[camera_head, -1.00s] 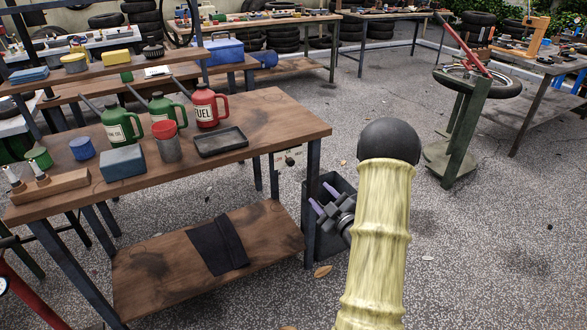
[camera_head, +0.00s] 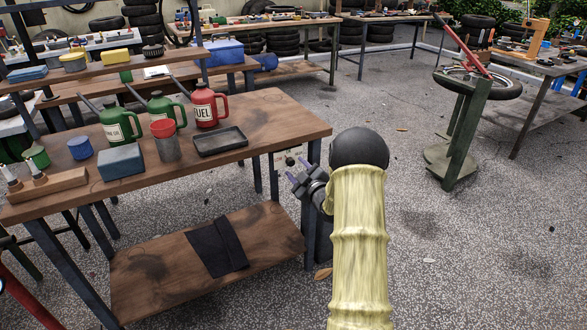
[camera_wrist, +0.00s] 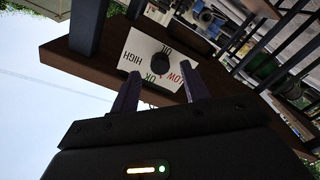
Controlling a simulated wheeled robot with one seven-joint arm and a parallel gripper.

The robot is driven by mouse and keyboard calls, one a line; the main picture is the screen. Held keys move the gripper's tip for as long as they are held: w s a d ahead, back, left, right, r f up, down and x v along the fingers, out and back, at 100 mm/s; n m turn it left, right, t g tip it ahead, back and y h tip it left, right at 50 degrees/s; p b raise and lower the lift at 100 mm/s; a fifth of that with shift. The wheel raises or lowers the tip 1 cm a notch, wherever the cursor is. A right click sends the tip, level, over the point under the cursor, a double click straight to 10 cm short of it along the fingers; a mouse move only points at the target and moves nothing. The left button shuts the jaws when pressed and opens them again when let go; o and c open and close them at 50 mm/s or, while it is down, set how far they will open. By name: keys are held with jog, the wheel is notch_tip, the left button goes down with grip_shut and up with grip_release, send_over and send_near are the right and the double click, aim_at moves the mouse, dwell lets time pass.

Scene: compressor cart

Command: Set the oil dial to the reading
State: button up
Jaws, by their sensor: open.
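The oil dial is a white plate (camera_wrist: 140,45) with a dark round knob (camera_wrist: 160,66) in its middle. In the wrist view it shows the words OIL, HIGH, OK and LOW, turned from upright. I cannot tell where the knob points. In the head view the small light plate (camera_head: 286,158) hangs below the right end of the workbench. My gripper (camera_wrist: 160,72) is open, its two fingers on either side of the knob in the picture; I cannot tell whether they touch it. In the head view my gripper (camera_head: 298,172) is just in front of the plate.
The wooden workbench (camera_head: 265,118) carries oil cans, a red fuel can (camera_head: 206,107), a black tray (camera_head: 220,142) and a blue box (camera_head: 121,162). A bench leg (camera_head: 311,205) stands close to my gripper. A dark cloth (camera_head: 217,246) lies on the lower shelf.

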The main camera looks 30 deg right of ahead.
aim_at(290, 162)
jog(key=shift+w, duration=1.35)
jog(key=c, duration=1)
